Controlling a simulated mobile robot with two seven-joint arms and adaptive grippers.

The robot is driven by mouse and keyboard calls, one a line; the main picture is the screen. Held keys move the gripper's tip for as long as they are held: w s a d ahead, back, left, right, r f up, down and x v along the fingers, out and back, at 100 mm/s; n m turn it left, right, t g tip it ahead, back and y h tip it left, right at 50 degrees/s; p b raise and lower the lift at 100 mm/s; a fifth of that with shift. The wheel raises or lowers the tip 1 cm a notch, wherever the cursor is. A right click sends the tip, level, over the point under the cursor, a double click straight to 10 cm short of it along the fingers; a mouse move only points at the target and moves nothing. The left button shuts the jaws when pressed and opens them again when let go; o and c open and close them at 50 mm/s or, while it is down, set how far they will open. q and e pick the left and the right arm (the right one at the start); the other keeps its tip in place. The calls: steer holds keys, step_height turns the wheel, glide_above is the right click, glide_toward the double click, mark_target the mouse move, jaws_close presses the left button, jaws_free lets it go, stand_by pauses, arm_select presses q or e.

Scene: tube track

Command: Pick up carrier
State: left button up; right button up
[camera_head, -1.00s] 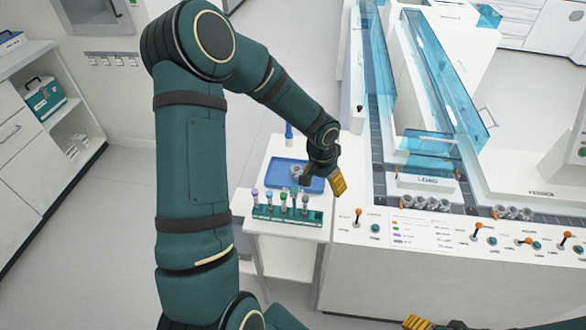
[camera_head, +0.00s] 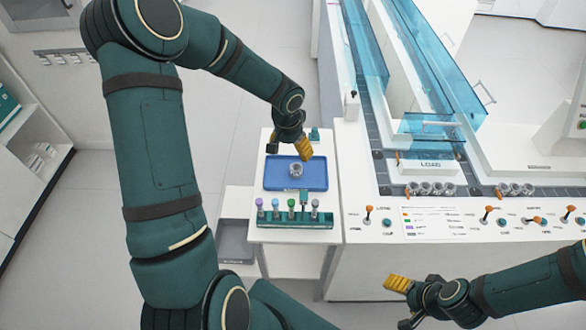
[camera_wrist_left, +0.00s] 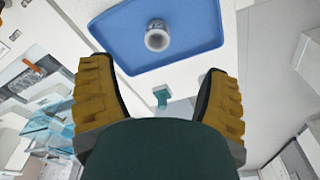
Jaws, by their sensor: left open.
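A small grey round carrier (camera_head: 296,170) stands in the blue tray (camera_head: 275,181) on the side table. In the left wrist view the same carrier (camera_wrist_left: 157,37) shows its open ring, in the blue tray (camera_wrist_left: 200,35) beyond my fingertips. My left gripper (camera_head: 288,149) is open and empty above the tray's far edge, apart from the carrier. Its two yellow-padded fingers (camera_wrist_left: 157,85) are spread wide in the wrist view. My right gripper (camera_head: 402,303) is at the lower right, in front of the machine, its fingers apart with nothing seen between them.
A green rack (camera_head: 292,223) with several capped tubes stands in front of the tray. The white machine (camera_head: 365,255) with levers borders the table on the right. Several more grey carriers (camera_head: 430,188) sit on its track. A grey bin (camera_head: 235,242) is at lower left.

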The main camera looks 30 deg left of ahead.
arm_select(q)
steer(key=b, duration=0.1)
glide_above(293, 175)
steer(key=f, duration=0.7)
steer(key=shift+w+a, duration=0.2)
steer(key=shift+w, duration=0.2)
steer(key=f, duration=0.2)
steer(key=w+f+b, duration=0.1)
steer(key=f, duration=0.2)
steer(key=shift+w+d, duration=0.1)
steer(key=c, duration=1)
